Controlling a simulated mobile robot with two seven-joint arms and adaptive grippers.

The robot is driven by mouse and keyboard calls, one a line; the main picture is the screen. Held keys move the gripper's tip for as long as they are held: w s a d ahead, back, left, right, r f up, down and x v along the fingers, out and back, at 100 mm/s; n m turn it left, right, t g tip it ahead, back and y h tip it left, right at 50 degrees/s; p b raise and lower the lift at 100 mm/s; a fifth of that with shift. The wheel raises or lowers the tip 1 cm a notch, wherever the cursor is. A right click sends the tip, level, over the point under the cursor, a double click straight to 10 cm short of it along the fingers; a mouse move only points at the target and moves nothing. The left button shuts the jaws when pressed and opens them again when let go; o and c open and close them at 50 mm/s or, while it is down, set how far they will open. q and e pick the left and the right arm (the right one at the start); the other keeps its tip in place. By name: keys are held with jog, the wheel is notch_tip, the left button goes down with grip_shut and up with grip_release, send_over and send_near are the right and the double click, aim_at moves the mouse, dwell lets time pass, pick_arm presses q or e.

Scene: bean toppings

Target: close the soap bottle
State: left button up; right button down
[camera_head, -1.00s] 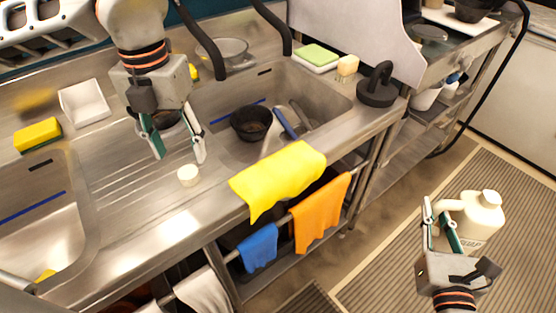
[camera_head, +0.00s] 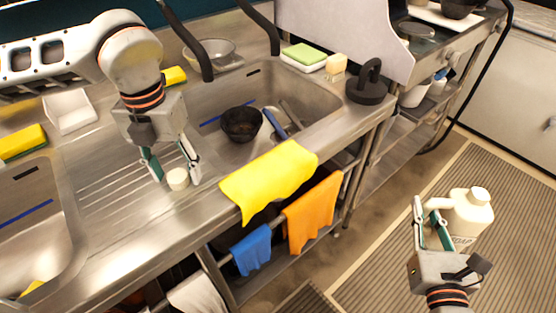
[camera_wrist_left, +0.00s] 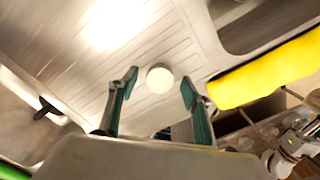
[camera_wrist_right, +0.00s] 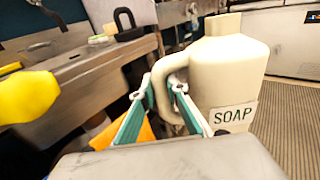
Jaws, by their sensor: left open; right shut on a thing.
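The soap bottle (camera_head: 468,215) is a cream jug with a handle and a SOAP label; it also shows in the right wrist view (camera_wrist_right: 222,75). Its neck has no visible separate cap. My right gripper (camera_head: 430,205) is shut on the bottle's handle and holds it upright over the floor area. A small white round cap (camera_head: 177,179) stands on the steel drainboard, and it also shows in the left wrist view (camera_wrist_left: 159,79). My left gripper (camera_head: 175,176) is open, with its fingertips close around the cap. I cannot tell whether they touch it.
A yellow cloth (camera_head: 268,179) drapes over the counter's front edge. The right sink holds a dark bowl (camera_head: 241,124). A black plunger-like object (camera_head: 368,85) stands on the counter. Orange (camera_head: 312,213) and blue (camera_head: 251,249) towels hang below. Floor space lies between counter and bottle.

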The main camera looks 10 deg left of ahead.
aim_at(177, 175)
jog(key=shift+r, duration=0.15)
pick_arm(q)
jog(key=c, duration=0.8)
